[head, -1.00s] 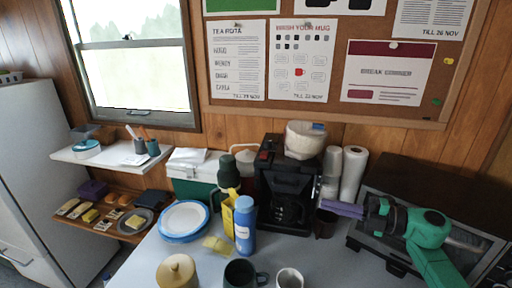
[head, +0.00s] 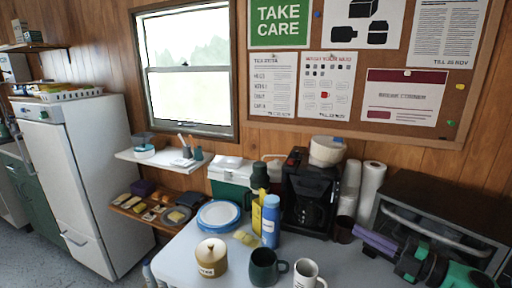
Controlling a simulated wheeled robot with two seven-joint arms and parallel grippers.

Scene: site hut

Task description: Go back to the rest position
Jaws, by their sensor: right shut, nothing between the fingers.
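My right gripper (head: 365,233) comes in from the lower right, with purple fingers and a black and green arm behind. Its fingers are shut and empty. They point left over the counter (head: 215,278), just right of a dark brown cup (head: 343,231) and in front of the toaster oven (head: 440,215). I cannot tell whether the fingers touch the cup. My left gripper is not in view.
A black coffee maker (head: 308,205), blue bottle (head: 270,222), stacked plates (head: 218,214), tan lidded jar (head: 211,257), dark mug (head: 264,266) and white mug (head: 306,273) stand on the counter. A fridge (head: 85,190) stands left.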

